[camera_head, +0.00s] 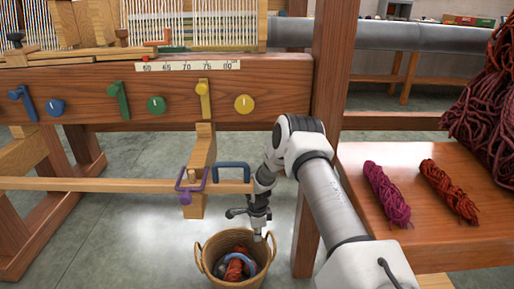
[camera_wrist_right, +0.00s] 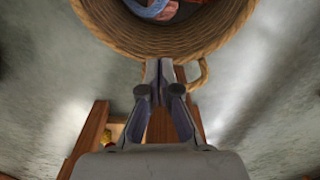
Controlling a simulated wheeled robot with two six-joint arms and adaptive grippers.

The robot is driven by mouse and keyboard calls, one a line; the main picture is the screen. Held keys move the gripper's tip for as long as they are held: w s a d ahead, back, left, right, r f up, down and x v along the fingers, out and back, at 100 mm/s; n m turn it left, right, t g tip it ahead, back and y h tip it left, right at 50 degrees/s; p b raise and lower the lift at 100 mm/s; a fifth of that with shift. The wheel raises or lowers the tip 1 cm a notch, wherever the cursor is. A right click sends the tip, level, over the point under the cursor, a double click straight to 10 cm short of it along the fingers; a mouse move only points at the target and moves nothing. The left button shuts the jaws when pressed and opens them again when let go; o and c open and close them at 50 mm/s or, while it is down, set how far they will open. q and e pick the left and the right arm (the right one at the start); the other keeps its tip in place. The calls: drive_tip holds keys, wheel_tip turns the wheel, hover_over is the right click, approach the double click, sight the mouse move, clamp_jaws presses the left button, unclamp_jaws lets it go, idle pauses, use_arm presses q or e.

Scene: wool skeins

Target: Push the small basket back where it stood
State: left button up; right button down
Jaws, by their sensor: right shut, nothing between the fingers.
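The small wicker basket (camera_head: 222,242) stands on the floor at the bottom centre of the head view. It holds an orange-red skein (camera_head: 234,270) and something pale blue-grey. My right gripper (camera_head: 260,236) points down at the basket's right rear rim. In the right wrist view the basket (camera_wrist_right: 170,42) fills the top, with a loop handle on its near side. The right fingers (camera_wrist_right: 162,66) are shut and empty, their tips close to the basket wall beside the handle. I cannot tell whether they touch it. My left gripper is not in view.
A wooden loom beam (camera_head: 180,100) with coloured knobs and a lower rail (camera_head: 90,184) lie behind the basket. A wooden post (camera_head: 325,120) and a bench (camera_head: 440,225) with magenta (camera_head: 386,194) and rust (camera_head: 448,190) skeins stand to the right. Floor left of the basket is clear.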

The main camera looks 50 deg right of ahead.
drive_tip(key=b, duration=0.4)
hover_over(268, 253)
drive_tip(key=w+a, duration=0.2)
wheel_tip(268, 253, down, 6)
drive_tip(key=shift+s+d+r, duration=0.3)
drive_tip(key=shift+s+d, duration=0.5)
drive_tip(key=shift+s+d+r, duration=0.1)
drive_tip(key=shift+s+d, duration=0.1)
drive_tip(key=shift+d, duration=0.05)
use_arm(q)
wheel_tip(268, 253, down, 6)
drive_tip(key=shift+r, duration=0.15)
use_arm(e)
drive_tip(key=shift+s+r, duration=0.1)
use_arm(q)
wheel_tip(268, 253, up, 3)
drive_tip(key=p, duration=0.2)
drive_tip(key=shift+p, duration=0.3)
use_arm(e)
drive_tip(key=shift+s+d, duration=1.05)
drive_tip(key=shift+d, duration=0.15)
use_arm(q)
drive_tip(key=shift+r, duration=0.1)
